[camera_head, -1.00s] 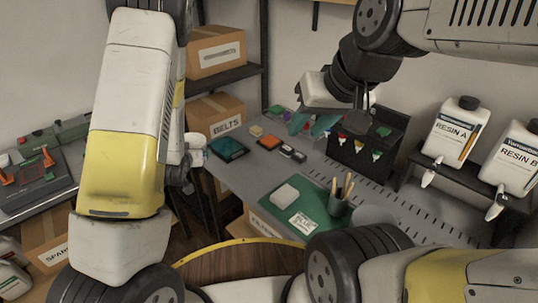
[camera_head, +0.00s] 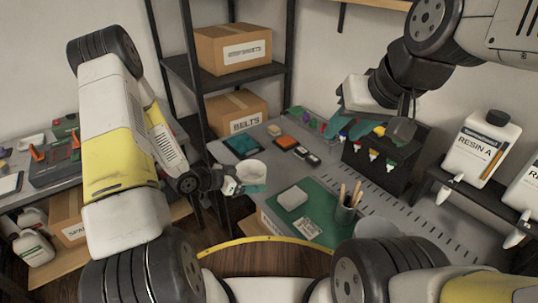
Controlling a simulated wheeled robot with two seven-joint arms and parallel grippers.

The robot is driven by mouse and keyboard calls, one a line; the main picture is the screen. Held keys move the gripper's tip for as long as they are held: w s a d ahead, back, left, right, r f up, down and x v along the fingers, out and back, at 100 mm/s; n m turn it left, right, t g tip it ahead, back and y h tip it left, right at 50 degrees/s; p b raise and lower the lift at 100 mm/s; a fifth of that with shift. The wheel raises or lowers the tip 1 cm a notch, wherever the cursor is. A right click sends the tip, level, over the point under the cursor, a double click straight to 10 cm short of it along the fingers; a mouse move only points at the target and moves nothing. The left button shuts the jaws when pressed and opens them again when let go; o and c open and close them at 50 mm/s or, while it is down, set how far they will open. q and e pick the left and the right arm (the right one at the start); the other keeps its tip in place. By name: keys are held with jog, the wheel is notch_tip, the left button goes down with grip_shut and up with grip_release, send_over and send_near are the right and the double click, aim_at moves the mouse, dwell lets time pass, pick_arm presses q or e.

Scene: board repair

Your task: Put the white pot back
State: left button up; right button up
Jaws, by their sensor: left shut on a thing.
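The white pot (camera_head: 250,171) is a small round vessel, seen near the front left edge of the grey workbench (camera_head: 390,215). My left gripper (camera_head: 236,184) reaches in from the left and is shut on the pot, at the pot's near left side. The gripper partly hides the pot, and I cannot tell the exact gap to the bench. My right gripper (camera_head: 374,122) hangs at the back of the bench, in front of the black bottle rack. Its fingers blend with the things behind, so its opening is unclear.
A green mat (camera_head: 318,206) bears a white block (camera_head: 292,198) and a dark cup of sticks (camera_head: 346,213). A black rack (camera_head: 385,152) holds small coloured bottles. Resin bottles (camera_head: 480,147) stand at right. A shelf with cardboard boxes (camera_head: 236,112) stands behind left.

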pick_arm(q)
jog(key=w+d, duration=0.2)
jog(key=w, duration=0.2)
jog(key=w+d+f, duration=0.1)
jog(key=w+d, duration=0.1)
jog(key=w, duration=0.2)
jog(key=w+d, duration=0.2)
jog(key=w, duration=0.2)
jog(key=shift+w+d+f, duration=0.15)
jog(key=shift+w, duration=0.25)
jog(key=shift+f, duration=1.75)
jog(key=shift+f, duration=0.15)
jog(key=o, duration=1.4)
